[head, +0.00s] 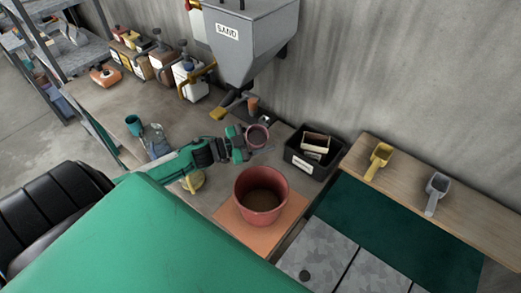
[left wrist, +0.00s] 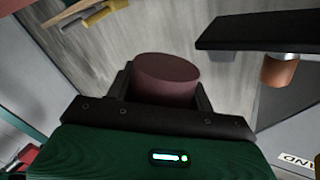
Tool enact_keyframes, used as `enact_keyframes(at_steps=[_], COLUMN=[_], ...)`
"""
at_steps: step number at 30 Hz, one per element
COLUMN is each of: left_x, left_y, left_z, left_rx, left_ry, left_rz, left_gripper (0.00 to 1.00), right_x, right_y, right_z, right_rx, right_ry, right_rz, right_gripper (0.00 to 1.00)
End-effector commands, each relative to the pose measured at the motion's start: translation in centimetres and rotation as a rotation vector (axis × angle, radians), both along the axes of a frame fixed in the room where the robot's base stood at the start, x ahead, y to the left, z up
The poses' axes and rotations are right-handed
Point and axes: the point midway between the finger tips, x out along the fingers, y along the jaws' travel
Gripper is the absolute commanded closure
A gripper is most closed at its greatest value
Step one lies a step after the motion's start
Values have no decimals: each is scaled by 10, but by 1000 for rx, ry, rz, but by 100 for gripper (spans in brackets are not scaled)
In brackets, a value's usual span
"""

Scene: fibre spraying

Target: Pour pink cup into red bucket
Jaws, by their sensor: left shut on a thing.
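The pink cup (head: 258,144) is held between the fingers of my left gripper (head: 246,142), above the table behind the red bucket. In the head view its open top faces the camera and looks brownish inside; I cannot tell its exact tilt. In the left wrist view the cup (left wrist: 167,78) sits between the two dark fingers, its side dull pink. The red bucket (head: 262,217) stands upright on an orange mat (head: 232,222), with brown material inside. The cup is apart from the bucket. My right gripper is not in view.
A grey hopper labelled SAND (head: 250,45) hangs over the table behind the cup. A black crate (head: 308,170) with boxes stands right of the cup. A teal cup (head: 133,124) and several bottles stand at the left. Two scoops lie on the right shelf (head: 410,182).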

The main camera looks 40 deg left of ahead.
Motion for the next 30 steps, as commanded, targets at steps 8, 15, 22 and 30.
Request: enact_keyframes(at_steps=[8,15,22,30], left_x=[-8,-9,-11,-11], left_y=[-7,-8,-10,-10], left_z=[-25,-25,-28,-29], left_rx=[84,104,126,148], left_ry=[-99,-123,-146,-175], left_rz=[-1,-1,-1,0], left_gripper=[70,70,70,70], right_x=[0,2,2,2], right_y=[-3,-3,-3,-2], right_z=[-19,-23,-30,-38], right_rx=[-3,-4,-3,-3], right_ry=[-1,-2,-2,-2], right_rz=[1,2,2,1], right_gripper=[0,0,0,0])
